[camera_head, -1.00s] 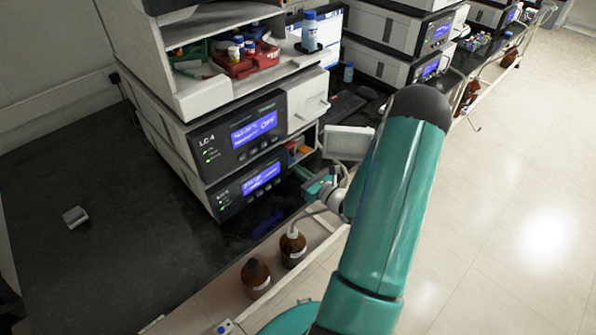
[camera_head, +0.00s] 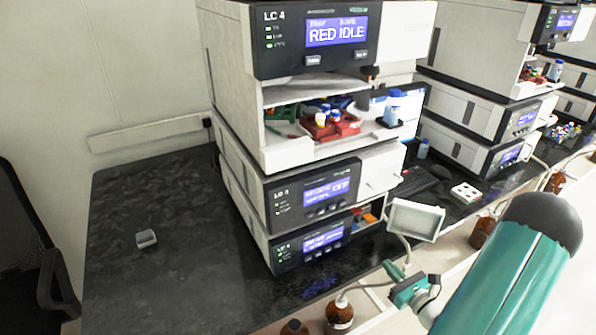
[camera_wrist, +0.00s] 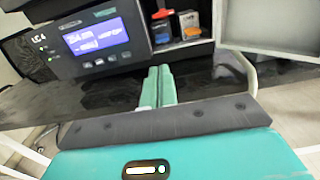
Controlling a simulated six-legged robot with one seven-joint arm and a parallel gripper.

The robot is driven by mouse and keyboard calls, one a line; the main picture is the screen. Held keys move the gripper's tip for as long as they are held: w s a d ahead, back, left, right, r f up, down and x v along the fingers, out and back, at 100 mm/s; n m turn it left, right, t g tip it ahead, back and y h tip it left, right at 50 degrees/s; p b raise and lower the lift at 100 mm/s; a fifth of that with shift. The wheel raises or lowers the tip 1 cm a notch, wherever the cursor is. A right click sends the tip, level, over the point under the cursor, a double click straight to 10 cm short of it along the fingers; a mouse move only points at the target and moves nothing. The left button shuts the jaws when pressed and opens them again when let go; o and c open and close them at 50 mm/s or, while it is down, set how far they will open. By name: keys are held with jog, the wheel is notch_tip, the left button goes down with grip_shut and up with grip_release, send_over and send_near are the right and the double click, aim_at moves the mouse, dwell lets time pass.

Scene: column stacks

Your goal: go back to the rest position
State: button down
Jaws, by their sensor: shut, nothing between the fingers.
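My gripper (camera_head: 390,268) is teal and shows in the head view at the lower right, in front of the lower instrument of the LC 4 stack. In the wrist view, its two teal fingers (camera_wrist: 157,86) lie together, shut and empty. They point toward the dark bench top and the front of the stack. My teal arm crosses the lower right corner of the head view. The LC 4 stack (camera_head: 232,75) stands upright on the bench, with its top display reading RED IDLE.
A grey tilted panel (camera_head: 415,219) stands close behind my gripper. Brown bottles (camera_head: 339,318) stand below the bench edge. A red rack (camera_head: 330,127) sits in the stack's open shelf. A small grey block (camera_head: 146,238) lies on the black bench (camera_head: 190,285), whose left part is mostly clear.

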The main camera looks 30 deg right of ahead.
jog(key=w+a+r+n+g+y, duration=0.2)
jog(key=a+r+n+g+y, duration=0.4)
jog(key=a+n, duration=0.45)
jog(key=w+a+r+n+g+y, duration=0.1)
jog(key=a+r+n+g+y, duration=0.45)
jog(key=a, duration=0.85)
jog(key=s+a+r+n+h, duration=0.4)
jog(key=r+n+h, duration=0.2)
jog(key=r+n, duration=0.2)
jog(key=s+a+r+n+h, duration=0.4)
jog(key=r+n, duration=0.4)
jog(key=n, duration=0.3)
jog(key=shift+s+a+n+g+h, duration=0.25)
jog(key=shift+s+g+h, duration=0.2)
jog(key=shift+s+h, duration=0.45)
jog(key=shift+w+d, duration=0.1)
jog(key=shift+d, duration=0.05)
